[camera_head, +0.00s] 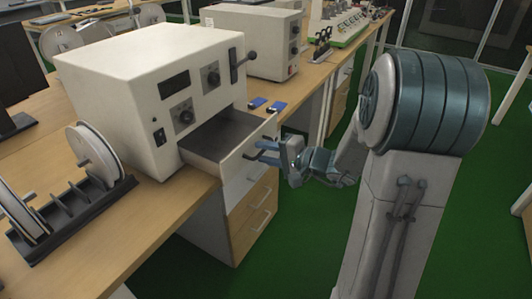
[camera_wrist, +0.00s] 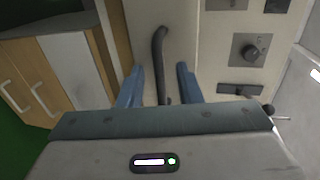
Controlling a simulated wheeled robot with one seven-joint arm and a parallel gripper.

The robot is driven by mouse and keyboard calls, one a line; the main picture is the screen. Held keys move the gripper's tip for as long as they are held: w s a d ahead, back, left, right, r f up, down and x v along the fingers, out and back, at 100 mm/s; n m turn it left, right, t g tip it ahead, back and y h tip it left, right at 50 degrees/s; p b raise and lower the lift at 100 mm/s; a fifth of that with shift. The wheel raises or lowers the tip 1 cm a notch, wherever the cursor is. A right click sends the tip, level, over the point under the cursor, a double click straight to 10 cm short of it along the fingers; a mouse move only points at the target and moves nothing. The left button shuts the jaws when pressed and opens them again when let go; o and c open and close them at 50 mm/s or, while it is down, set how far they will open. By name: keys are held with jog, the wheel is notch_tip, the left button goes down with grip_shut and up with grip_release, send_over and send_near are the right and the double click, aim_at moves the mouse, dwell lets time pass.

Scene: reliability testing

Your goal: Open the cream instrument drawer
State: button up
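The cream instrument (camera_head: 120,70) sits on the wooden bench. Its drawer (camera_head: 225,131) is pulled well out toward my arm, with the dark, empty-looking inside showing. My gripper (camera_head: 262,152) is in front of the drawer's cream front panel. In the wrist view, the dark drawer handle (camera_wrist: 159,55) runs up the picture between the two blue fingers of my gripper (camera_wrist: 160,85). The fingers stand apart, one on each side of the handle, with a gap visible on both sides.
Wooden bench drawers (camera_head: 252,207) with pale handles are below the cream drawer. A spool rack (camera_head: 75,215) stands at left, and another cream instrument (camera_head: 262,40) stands behind. Green floor is clear between the bench and my arm.

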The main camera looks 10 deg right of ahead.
jog(key=p+v, duration=0.1)
jog(key=v, duration=1.2)
jog(key=shift+s+d, duration=0.3)
jog(key=shift+a+r, duration=0.1)
jog(key=shift+r, duration=0.05)
jog(key=s+a+r+n+g+h+p, duration=0.3)
jog(key=s+a+r+n+g+p, duration=0.3)
jog(key=s+a+g+p, duration=0.4)
jog(key=s+d+r+n+t+h+p, duration=0.1)
jog(key=s+r+n+t+h+p, duration=0.1)
jog(key=r+h+p, duration=0.6)
notch_tip(320, 180, up, 3)
jog(key=shift+s+r+n+p, duration=0.1)
jog(key=shift+s+n+p, duration=0.2)
jog(key=shift+s+p, duration=0.45)
